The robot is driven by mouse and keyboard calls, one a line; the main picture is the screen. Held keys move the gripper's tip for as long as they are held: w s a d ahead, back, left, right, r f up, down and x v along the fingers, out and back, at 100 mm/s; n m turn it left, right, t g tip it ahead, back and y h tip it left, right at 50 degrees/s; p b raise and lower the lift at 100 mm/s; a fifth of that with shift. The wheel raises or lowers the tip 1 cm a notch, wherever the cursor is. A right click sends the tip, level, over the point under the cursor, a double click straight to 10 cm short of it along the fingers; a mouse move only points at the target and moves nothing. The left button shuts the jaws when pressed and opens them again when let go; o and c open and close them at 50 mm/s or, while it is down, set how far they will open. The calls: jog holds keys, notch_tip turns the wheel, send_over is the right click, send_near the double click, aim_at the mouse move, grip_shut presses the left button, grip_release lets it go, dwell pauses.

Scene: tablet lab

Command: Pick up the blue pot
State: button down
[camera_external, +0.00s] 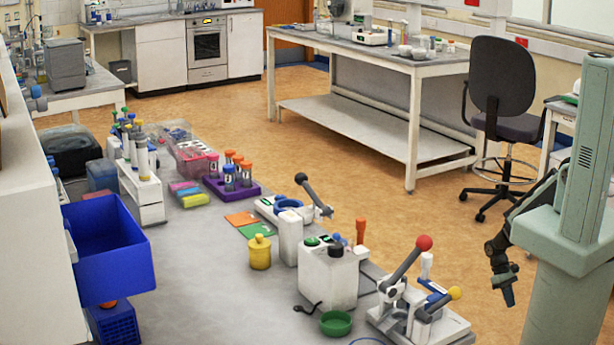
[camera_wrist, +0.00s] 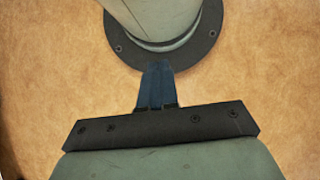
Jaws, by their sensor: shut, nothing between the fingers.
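A small round blue piece (camera_external: 288,203), which may be the blue pot, sits on a white bench device near the middle of the external view. A large open blue bin (camera_external: 110,250) is at the left, and I cannot be sure which blue thing is the pot. My gripper (camera_external: 508,297) hangs down at the right, over the floor and well apart from both. In the wrist view its blue fingers (camera_wrist: 156,84) are together with nothing between them. No blue pot shows in the wrist view.
On the grey bench (camera_external: 210,290) are a yellow pot (camera_external: 260,254), a green dish (camera_external: 336,323), a white box device (camera_external: 328,276) and a device with red- and yellow-knobbed levers (camera_external: 405,265). A purple rack (camera_external: 230,188) stands farther back.

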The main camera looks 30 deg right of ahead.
jog(key=shift+c, duration=1.9)
grip_release()
